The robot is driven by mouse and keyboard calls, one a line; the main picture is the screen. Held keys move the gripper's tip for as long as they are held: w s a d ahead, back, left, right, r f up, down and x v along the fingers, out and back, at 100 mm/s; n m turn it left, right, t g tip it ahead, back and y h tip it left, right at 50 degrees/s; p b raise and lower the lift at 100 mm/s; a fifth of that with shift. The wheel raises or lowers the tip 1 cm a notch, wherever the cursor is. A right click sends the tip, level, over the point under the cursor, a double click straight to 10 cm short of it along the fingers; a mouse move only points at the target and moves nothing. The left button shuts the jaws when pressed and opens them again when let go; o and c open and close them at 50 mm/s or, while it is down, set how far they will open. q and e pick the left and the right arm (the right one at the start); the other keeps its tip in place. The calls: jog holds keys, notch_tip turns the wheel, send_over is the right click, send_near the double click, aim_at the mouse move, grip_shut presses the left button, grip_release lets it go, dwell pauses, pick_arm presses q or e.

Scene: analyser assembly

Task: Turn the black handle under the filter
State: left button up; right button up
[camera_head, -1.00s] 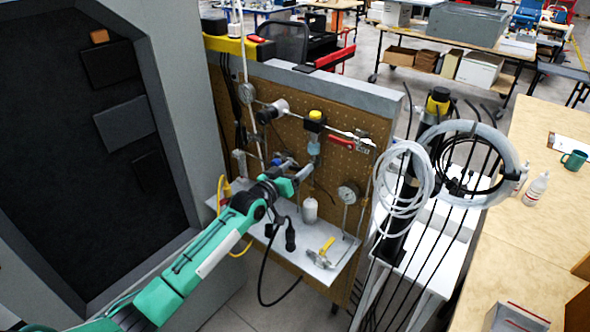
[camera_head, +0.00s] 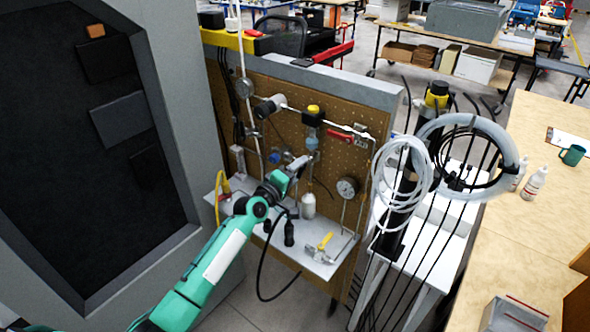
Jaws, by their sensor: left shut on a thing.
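The filter (camera_head: 312,140) hangs on the brown pegboard, with a yellow-topped black head and a clear bluish bowl. My left gripper (camera_head: 299,165) is just below and slightly left of the bowl, its arm coming up from the lower left. Its fingers are closed, and the spot they close on lies under the filter. The black handle cannot be made out there; the gripper covers it or it is too small to see. My right gripper is not in view.
A red-handled valve (camera_head: 340,134) and a gauge (camera_head: 347,187) are to the right. A white shelf (camera_head: 318,262) below holds a yellow-handled tool (camera_head: 323,245). A white bottle-shaped part (camera_head: 308,206) and a black cable are close below my gripper.

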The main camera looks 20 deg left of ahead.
pick_arm(q)
jog(key=shift+s+d+f+n+p, duration=0.1)
jog(key=shift+d+n+p, duration=0.05)
jog(key=shift+n, duration=0.7)
jog(key=shift+d+f+n+p, duration=0.1)
jog(key=shift+d+n+p, duration=0.05)
jog(key=shift+n, duration=0.7)
jog(key=o, duration=1)
jog(key=b+v, duration=0.2)
jog(key=v, duration=1.2)
